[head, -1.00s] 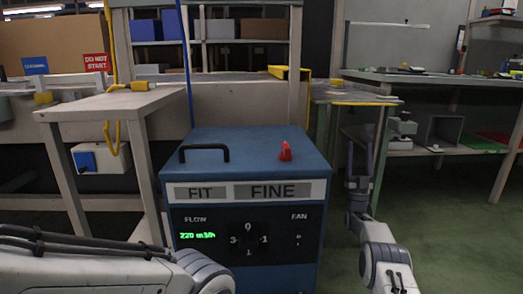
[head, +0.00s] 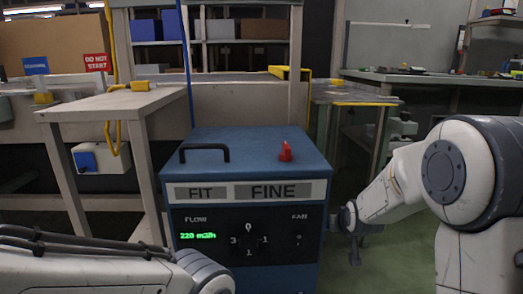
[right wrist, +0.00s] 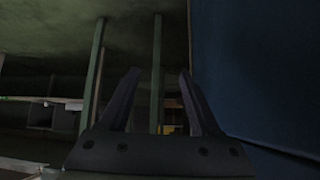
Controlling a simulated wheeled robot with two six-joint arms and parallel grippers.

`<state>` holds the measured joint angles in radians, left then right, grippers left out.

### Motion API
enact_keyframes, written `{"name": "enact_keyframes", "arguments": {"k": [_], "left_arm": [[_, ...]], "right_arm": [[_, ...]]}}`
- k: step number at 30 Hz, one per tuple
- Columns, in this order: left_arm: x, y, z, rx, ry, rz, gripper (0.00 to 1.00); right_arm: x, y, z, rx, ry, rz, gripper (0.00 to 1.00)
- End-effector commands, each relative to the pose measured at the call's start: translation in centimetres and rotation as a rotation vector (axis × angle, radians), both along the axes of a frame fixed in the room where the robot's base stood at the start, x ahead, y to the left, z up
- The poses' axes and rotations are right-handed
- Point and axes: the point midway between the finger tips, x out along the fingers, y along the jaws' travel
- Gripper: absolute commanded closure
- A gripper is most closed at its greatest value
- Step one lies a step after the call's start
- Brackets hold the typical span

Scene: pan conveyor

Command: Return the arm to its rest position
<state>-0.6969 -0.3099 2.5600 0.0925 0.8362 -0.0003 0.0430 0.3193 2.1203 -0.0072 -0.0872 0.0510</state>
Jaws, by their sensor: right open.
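My right arm (head: 455,175) comes in large from the right edge of the head view and bends down beside the blue machine. My right gripper (right wrist: 158,85) shows in the right wrist view with its two dark fingers apart and nothing between them. In the head view its fingers are mostly hidden or too small to make out. My left arm (head: 90,270) lies across the lower left of the head view. Its gripper is outside the frame.
The blue machine (head: 250,150) stands in front, with a handle (head: 204,152), a red knob (head: 286,152) and a dark dial panel. Its side (right wrist: 265,70) is close to my right gripper. A table (head: 110,102) is at left and a workbench (head: 430,78) at right. Green floor (head: 390,265) is open at right.

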Motion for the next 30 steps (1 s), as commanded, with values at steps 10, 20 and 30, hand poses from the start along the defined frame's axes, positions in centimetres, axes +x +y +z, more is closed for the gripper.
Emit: {"name": "enact_keyframes", "arguments": {"k": [10, 20, 30], "left_arm": [[0.0, 0.0, 0.0, 0.000, 0.000, 0.000, 0.38], [0.0, 0.0, 5.2, -0.001, -0.001, 0.000, 0.38], [0.0, 0.0, 15.2, 0.000, 0.000, 0.000, 0.38]], "right_arm": [[-18.5, 1.9, -4.7, -0.009, 0.443, 0.063, 0.36], [-25.2, 6.0, 0.7, -0.035, 0.589, 0.205, 0.36], [-31.1, 13.0, 13.4, -0.104, 0.665, 0.496, 0.36]]}}
